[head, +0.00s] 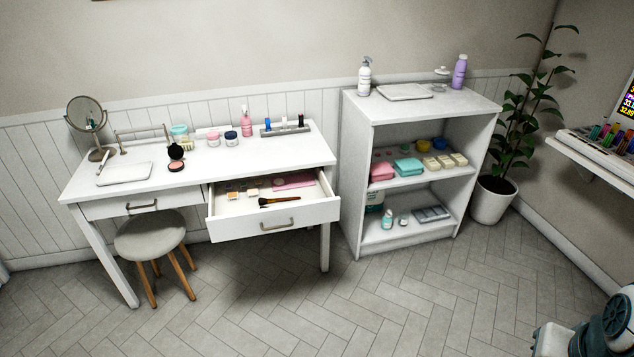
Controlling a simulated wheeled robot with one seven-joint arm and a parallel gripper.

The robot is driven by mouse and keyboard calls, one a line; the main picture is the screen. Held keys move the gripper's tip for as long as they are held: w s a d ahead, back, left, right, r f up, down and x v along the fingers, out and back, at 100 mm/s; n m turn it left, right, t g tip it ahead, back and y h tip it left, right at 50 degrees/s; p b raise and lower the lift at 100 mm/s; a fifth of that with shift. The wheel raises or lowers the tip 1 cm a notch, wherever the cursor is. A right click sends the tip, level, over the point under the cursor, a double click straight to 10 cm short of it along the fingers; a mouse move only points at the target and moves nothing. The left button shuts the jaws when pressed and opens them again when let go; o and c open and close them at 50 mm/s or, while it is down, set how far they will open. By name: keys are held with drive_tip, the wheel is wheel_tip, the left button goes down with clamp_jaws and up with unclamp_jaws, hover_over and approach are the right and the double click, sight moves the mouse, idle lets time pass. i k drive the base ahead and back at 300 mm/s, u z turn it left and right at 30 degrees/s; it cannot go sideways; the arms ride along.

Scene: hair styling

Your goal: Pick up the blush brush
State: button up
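The blush brush (280,201) lies flat in the open right-hand drawer (272,222) of the white vanity table. It is dark and brown and lies roughly left to right, close to the drawer's front wall. Nothing covers it from this view. My gripper is not in view. Only a white and teal part of my arm shows at the bottom right corner, far from the drawer.
The drawer also holds a pink item (293,182) and several small cosmetics. A round stool (150,235) stands in front of the left drawer. A white shelf (432,104) stands right of the vanity. The tiled floor (330,300) in front is clear.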

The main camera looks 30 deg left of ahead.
sight(262, 201)
drive_tip(key=u, duration=0.1)
drive_tip(key=i, duration=1.7)
drive_tip(key=u, duration=0.85)
drive_tip(key=i, duration=1.25)
drive_tip(key=u, duration=1.8)
drive_tip(key=i, duration=0.65)
drive_tip(key=u, duration=0.6)
